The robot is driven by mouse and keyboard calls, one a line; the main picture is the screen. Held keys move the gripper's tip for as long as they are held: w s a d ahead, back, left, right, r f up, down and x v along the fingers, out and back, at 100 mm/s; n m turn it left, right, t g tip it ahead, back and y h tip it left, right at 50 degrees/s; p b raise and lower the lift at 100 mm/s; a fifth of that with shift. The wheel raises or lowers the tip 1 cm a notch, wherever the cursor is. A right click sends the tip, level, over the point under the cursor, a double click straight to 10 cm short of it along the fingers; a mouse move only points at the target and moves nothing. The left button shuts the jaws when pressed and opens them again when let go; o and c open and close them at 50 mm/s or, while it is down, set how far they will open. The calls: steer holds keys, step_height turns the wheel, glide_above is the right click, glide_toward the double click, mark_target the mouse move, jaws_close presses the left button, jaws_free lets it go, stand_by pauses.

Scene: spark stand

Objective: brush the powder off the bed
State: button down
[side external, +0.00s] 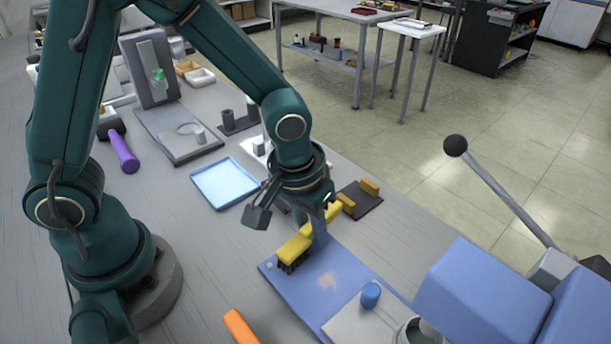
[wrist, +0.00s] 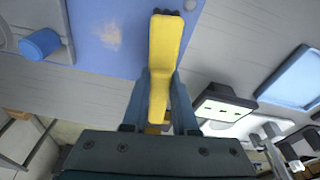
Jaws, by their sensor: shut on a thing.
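My gripper (side external: 318,232) is shut on a yellow brush (side external: 296,244). In the side external view the brush has dark bristles pointing down, over the far left part of the blue bed (side external: 300,297). I cannot tell whether the bristles touch the bed. A patch of tan powder (side external: 328,281) lies on the bed, just right of the brush and apart from it. In the wrist view the brush (wrist: 163,50) stands between my two fingers (wrist: 160,103), and the powder (wrist: 110,36) shows left of its head on the blue bed (wrist: 85,60).
A small blue cylinder (side external: 370,294) stands on a grey plate at the bed's right. A large blue machine with a lever (side external: 500,190) is at the right. A light blue tray (side external: 224,183) and a dark block holder (side external: 362,203) lie behind. An orange handle (side external: 240,327) is in front.

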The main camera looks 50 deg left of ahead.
steer(key=a, duration=0.3)
steer(key=shift+a, duration=0.15)
steer(key=shift+a+r, duration=0.1)
steer(key=shift+r, duration=0.05)
step_height(320, 180, up, 8)
stand_by(0.4)
stand_by(0.5)
